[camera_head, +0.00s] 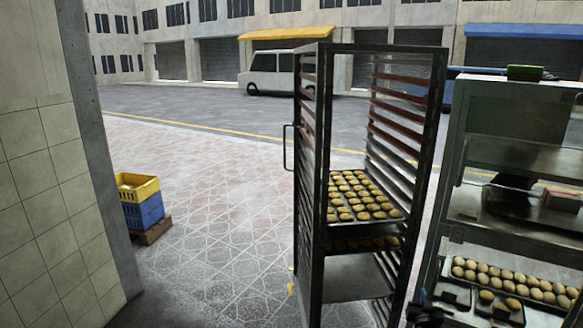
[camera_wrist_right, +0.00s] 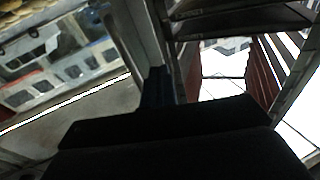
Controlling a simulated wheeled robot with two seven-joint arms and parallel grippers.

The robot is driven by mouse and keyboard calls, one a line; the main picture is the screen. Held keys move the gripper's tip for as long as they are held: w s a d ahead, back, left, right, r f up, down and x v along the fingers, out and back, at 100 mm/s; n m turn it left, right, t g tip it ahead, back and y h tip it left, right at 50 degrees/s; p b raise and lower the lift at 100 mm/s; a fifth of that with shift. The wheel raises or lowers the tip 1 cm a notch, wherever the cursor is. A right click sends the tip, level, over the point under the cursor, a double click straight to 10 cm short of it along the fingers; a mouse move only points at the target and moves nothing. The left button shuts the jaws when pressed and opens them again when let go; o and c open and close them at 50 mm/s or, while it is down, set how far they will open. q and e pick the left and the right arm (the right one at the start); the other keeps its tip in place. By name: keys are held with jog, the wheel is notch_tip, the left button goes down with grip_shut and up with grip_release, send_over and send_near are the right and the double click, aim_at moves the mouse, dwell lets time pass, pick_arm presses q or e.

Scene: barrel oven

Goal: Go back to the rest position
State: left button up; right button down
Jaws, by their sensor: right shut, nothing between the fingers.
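My right gripper (camera_head: 425,308) shows only in part at the bottom edge of the head view, small and dark, between the tall rack (camera_head: 438,110) and the glass-fronted counter (camera_head: 455,150). It is shut with nothing between its fingers. In the right wrist view its dark body (camera_wrist_right: 165,125) fills the lower middle, and the fingertips are hard to make out. No object is seen in its grip. My left gripper is not in the head view.
The rack holds trays of round buns (camera_head: 360,195). The counter on the right holds more buns (camera_head: 510,282). Yellow and blue crates (camera_head: 142,210) stand on a pallet by the tiled wall (camera_head: 45,180). Paving between wall and rack is clear. A white van (camera_head: 270,72) stands across the street.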

jog(key=s+a+f+n+g+y, duration=0.25)
jog(key=a+f+g+y, duration=0.2)
jog(key=a+f, duration=0.55)
jog(key=s+a+f+n+g, duration=0.1)
jog(key=s+a+f+g, duration=0.6)
jog(key=s+f, duration=0.65)
jog(key=s+a+f+g, duration=0.1)
jog(key=s+a+f, duration=0.2)
jog(key=s, duration=1.1)
jog(key=s+a+f+n+g+y, duration=0.1)
jog(key=s+a+f, duration=0.3)
jog(key=s+f, duration=0.5)
jog(key=s+a+f+n+g, duration=0.1)
jog(key=s+a+f+g, duration=0.2)
jog(key=s, duration=1.5)
notch_tip(320, 180, down, 3)
jog(key=shift+s+a+f, duration=0.1)
jog(key=shift+s+a, duration=0.1)
jog(key=shift+s, duration=0.1)
jog(key=shift+d, duration=0.1)
